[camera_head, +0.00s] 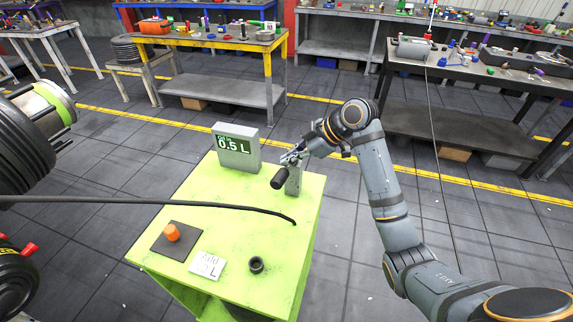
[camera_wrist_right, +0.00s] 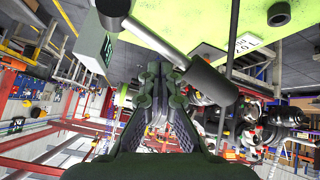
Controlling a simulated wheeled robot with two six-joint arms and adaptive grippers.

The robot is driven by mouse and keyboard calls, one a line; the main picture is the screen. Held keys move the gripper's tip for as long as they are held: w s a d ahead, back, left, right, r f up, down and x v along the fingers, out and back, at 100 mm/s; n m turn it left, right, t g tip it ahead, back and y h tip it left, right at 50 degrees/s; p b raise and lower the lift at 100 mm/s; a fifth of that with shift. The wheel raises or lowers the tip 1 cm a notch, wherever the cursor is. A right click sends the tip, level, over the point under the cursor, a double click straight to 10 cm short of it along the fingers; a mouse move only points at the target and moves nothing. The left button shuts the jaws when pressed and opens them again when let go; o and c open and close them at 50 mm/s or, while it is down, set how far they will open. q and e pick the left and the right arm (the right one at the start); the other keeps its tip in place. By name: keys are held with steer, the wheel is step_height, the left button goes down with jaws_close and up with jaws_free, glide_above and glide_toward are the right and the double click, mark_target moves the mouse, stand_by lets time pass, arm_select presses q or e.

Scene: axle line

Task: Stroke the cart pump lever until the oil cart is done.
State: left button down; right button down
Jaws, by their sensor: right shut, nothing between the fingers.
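The green oil cart (camera_head: 245,195) stands in front of me. Its display (camera_head: 237,150) reads 0.5 L in green. A grey pump post (camera_head: 293,181) stands at the cart's right side, with a lever ending in a dark cylindrical grip (camera_head: 278,179). My right gripper (camera_head: 290,157) is shut and empty, just above and behind the lever. In the right wrist view the closed fingers (camera_wrist_right: 158,75) point up toward the cart, and the lever's dark grip (camera_wrist_right: 210,82) lies close to their right; I cannot tell whether they touch. My left gripper is not in view.
On the cart are an orange cap (camera_head: 171,232) on a dark mat (camera_head: 178,247), a white card (camera_head: 207,265) with partly legible writing and a dark ring (camera_head: 256,265). A black hose (camera_head: 150,201) crosses above the cart from the left. Benches (camera_head: 220,40) stand behind.

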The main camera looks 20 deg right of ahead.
steer(key=shift+s+a+f+b, duration=0.15)
steer(key=shift+f+b, duration=0.1)
steer(key=shift+f, duration=0.3)
steer(key=shift+s+a+f+b, duration=0.1)
steer(key=shift+s+f+b, duration=0.15)
steer(key=shift+f, duration=0.3)
steer(key=shift+s+a+f+b, duration=0.1)
steer(key=shift+f+b, duration=0.2)
steer(key=shift+f, duration=0.25)
stand_by(1.3)
steer(key=shift+r, duration=0.1)
steer(key=shift+w+d+r+p, duration=0.15)
steer(key=shift+w+r+p, duration=0.1)
steer(key=shift+r+p, duration=0.55)
steer(key=shift+w+d+r+p, duration=0.2)
steer(key=shift+w+r+p, duration=0.05)
steer(key=shift+r+p, duration=0.55)
steer(key=shift+w+d+r+p, duration=0.15)
steer(key=shift+w+r+p, duration=0.1)
steer(key=shift+r+p, duration=0.5)
steer(key=shift+r, duration=0.1)
step_height(320, 180, up, 5)
steer(key=p, duration=0.4)
glide_above(288, 169)
steer(key=w+d, duration=0.2)
steer(key=w, duration=0.1)
steer(key=shift+s+f, duration=0.2)
stand_by(1.2)
